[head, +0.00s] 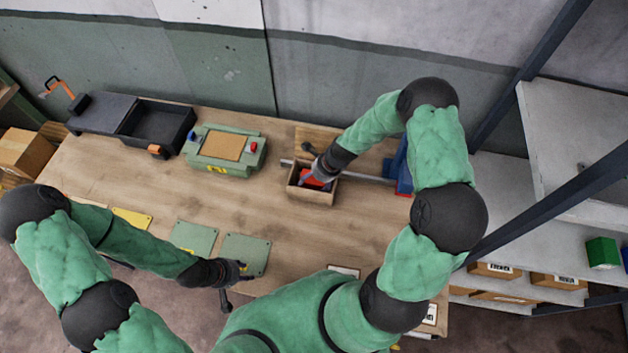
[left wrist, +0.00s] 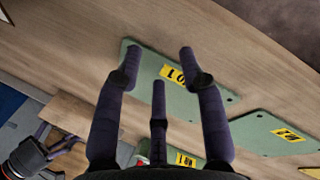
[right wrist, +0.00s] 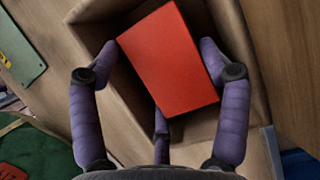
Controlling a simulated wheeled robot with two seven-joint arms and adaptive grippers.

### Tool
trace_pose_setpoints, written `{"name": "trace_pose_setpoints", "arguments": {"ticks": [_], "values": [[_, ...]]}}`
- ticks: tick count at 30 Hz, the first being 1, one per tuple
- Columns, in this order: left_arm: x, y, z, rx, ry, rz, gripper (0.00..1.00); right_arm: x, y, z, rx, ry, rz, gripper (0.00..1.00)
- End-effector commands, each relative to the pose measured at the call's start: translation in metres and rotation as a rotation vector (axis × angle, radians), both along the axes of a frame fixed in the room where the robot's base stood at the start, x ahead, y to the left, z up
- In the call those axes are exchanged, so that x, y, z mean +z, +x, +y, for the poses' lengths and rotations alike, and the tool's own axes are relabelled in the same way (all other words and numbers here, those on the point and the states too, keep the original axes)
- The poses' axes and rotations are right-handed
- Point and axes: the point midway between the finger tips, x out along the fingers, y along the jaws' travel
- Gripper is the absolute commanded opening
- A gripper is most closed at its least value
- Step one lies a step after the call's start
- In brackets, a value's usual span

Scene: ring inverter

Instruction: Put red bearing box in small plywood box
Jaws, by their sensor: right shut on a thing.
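The red bearing box (right wrist: 168,60) is between the fingers of my right gripper (right wrist: 160,75) in the right wrist view, tilted inside the small plywood box (right wrist: 232,40). In the head view the small plywood box (head: 312,194) stands on the workbench, with the red bearing box (head: 316,183) showing in its opening. My right gripper (head: 310,176) reaches down into it and is shut on the red box. Whether the red box touches the bottom is hidden. My left gripper (head: 230,276) is open and empty above the front edge of the bench, near a green plate (left wrist: 150,85).
A green fixture (head: 222,150) and a black tray (head: 157,126) stand to the left on the bench (head: 110,160). A metal rail (head: 365,178) and a blue part (head: 400,168) lie right of the plywood box. Green plates (head: 193,240) lie along the front.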

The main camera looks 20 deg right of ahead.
Motion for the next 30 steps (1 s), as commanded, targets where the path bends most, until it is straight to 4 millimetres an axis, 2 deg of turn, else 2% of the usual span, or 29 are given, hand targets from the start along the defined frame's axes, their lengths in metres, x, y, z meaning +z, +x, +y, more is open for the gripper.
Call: {"name": "trace_pose_setpoints", "arguments": {"ticks": [11, 12, 23, 26, 30], "values": [[-0.002, 0.000, 0.000, 0.000, 0.000, 0.000, 0.40, -0.003, 0.002, -0.001, -0.001, -0.002, -0.004, 0.24], [-0.001, 0.000, 0.000, 0.000, 0.000, 0.000, 0.40, -0.003, 0.001, -0.001, 0.000, -0.001, -0.003, 0.87], [-0.001, 0.000, 0.000, 0.000, 0.000, 0.000, 0.40, -0.002, 0.001, -0.001, 0.000, -0.001, -0.003, 0.87], [0.001, 0.000, 0.000, 0.000, 0.000, 0.000, 0.40, 0.004, 0.000, -0.002, -0.001, -0.002, -0.004, 0.87], [0.005, 0.000, 0.000, 0.000, 0.000, 0.000, 0.40, 0.023, -0.003, -0.008, -0.001, -0.003, -0.005, 0.87]]}}
